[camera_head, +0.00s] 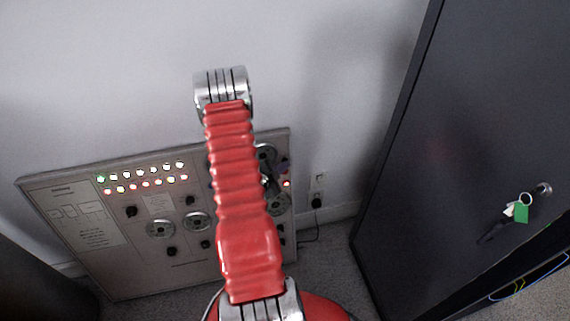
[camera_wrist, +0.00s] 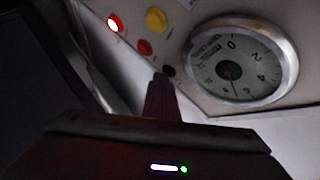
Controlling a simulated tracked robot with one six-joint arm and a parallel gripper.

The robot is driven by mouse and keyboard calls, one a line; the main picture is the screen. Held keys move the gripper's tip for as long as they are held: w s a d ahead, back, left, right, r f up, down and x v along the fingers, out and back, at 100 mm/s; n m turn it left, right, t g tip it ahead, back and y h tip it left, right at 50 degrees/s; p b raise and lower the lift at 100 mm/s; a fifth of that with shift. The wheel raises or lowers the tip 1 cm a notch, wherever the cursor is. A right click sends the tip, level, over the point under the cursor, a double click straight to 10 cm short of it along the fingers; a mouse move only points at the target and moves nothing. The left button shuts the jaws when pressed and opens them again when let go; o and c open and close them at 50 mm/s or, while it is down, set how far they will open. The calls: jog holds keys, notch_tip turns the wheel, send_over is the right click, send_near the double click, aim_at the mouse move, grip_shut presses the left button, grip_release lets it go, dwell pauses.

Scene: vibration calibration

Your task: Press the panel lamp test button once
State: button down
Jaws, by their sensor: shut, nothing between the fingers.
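The grey control panel (camera_head: 110,245) leans near the wall in the head view, with rows of lit lamps (camera_head: 140,177). My red arm covers part of its right side. In the wrist view, my gripper (camera_wrist: 163,82) is shut and empty, its tip just below a small black button (camera_wrist: 169,71) in the picture. I cannot tell whether they touch. Above are a lit red lamp or button (camera_wrist: 114,23), a red button (camera_wrist: 144,46) and a yellow button (camera_wrist: 157,18). No label is readable, so I cannot tell which is the lamp test button.
A round gauge (camera_wrist: 240,62) sits right of the buttons in the wrist view. In the head view, a dark cabinet (camera_head: 470,130) with keys and a green tag (camera_head: 521,212) stands at right. A wall socket (camera_head: 318,190) with a cable is between the panel and the cabinet.

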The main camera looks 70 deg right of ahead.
jog(key=shift+a, duration=0.1)
jog(key=shift+s+a+r, duration=0.15)
jog(key=shift+s+a, duration=0.25)
jog(key=shift+a, duration=0.2)
dwell(0.4)
jog(key=a, duration=0.1)
jog(key=s+a, duration=0.1)
jog(key=s+a+r, duration=0.1)
jog(key=a, duration=0.1)
jog(key=shift+s+a, duration=0.1)
jog(key=shift+s, duration=0.15)
jog(key=shift+w, duration=0.1)
dwell(1.1)
